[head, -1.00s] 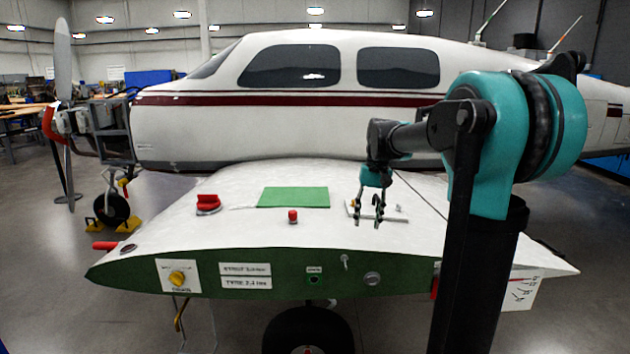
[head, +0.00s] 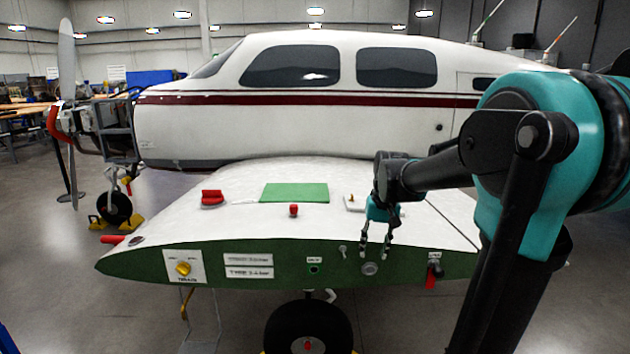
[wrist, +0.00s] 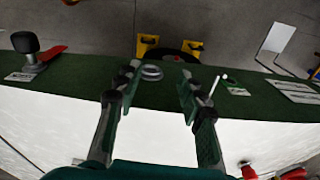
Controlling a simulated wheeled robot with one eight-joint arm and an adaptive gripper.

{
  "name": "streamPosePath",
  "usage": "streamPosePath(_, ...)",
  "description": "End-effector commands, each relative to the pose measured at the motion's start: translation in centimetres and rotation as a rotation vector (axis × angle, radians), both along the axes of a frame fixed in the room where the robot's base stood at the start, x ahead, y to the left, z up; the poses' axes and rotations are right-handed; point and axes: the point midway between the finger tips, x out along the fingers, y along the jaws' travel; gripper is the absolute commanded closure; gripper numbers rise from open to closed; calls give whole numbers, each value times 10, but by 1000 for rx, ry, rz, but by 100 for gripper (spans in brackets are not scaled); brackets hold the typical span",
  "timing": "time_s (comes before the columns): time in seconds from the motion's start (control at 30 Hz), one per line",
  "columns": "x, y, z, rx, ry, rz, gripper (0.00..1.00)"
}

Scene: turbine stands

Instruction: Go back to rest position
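My gripper (head: 375,245) hangs from my teal and black arm in front of the wing's front edge, at the right half of the wing. In the wrist view my gripper (wrist: 158,82) has its two fingers spread wide apart with nothing between them. A round grey fitting (wrist: 151,72) on the green wing edge shows beyond the fingertips. The same round fitting (head: 370,268) shows just below the fingertips in the head view. I cannot tell how far apart they are.
The white wing (head: 240,225) carries a red knob (head: 212,197), a small red button (head: 294,210) and a green mat (head: 296,193). A yellow knob (head: 183,268) and a red-handled switch (head: 433,275) sit on the wing's green edge.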

Motion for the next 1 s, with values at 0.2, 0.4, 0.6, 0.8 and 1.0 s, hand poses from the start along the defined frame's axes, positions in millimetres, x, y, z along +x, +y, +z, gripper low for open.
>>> streamPosePath(0.2,-60,-11,-57,-33,-119,13,61)
streamPosePath(0.4,-130,-21,-117,-72,-250,32,61)
streamPosePath(0.6,-161,-26,-143,-93,-310,43,61)
streamPosePath(0.8,-164,-26,-145,-94,-317,44,61)
streamPosePath(1.0,-164,-26,-144,-94,-316,44,61)
